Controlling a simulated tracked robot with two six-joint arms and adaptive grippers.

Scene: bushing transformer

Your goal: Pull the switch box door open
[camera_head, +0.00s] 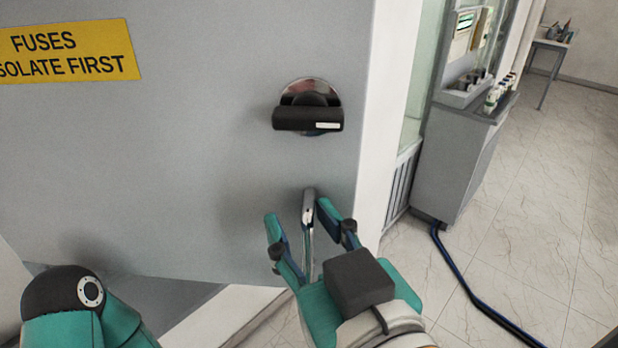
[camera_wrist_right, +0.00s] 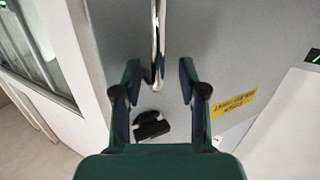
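The grey switch box door (camera_head: 190,150) fills the left and middle of the head view, with a yellow fuse label (camera_head: 70,52) on it. A black rotary handle (camera_head: 308,112) on a round plate sits near its right edge. Below it is a vertical chrome pull handle (camera_head: 308,225). My right gripper (camera_head: 297,212) is open, its two fingers on either side of the chrome handle. The right wrist view also shows the chrome handle (camera_wrist_right: 157,45) between the open fingers (camera_wrist_right: 158,75). I cannot tell whether either finger touches it. My left gripper is not in view.
A grey cabinet (camera_head: 455,150) with bottles and instruments on top stands to the right. A dark blue cable (camera_head: 465,285) runs over the tiled floor. A small table (camera_head: 553,45) is at the back right. Floor at right is mostly clear.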

